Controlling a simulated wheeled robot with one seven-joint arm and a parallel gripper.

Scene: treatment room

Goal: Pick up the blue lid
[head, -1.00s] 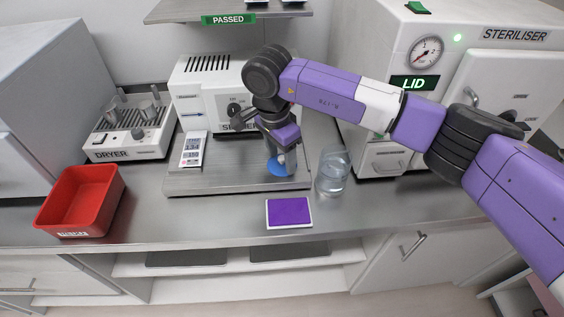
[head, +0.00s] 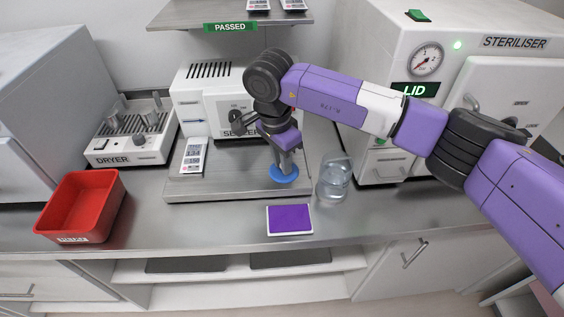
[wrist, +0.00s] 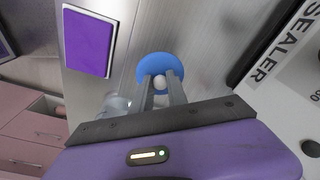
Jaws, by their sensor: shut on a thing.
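The blue lid (head: 284,176) is a round disc over the front right part of the grey metal tray; I cannot tell if it touches the tray. In the wrist view the blue lid (wrist: 160,64) has a pale knob (wrist: 160,82) in its middle. My gripper (head: 285,168) points down at the lid, and in the wrist view its fingers (wrist: 161,84) are shut on the knob, one on each side. The fingers hide part of the knob and the lid's near side.
A clear glass (head: 334,177) stands close to the right of the lid. A purple pad (head: 289,219) lies in front. The sealer (head: 213,100) stands behind, a white packet (head: 194,155) lies left, and a red bin (head: 82,205) is at far left.

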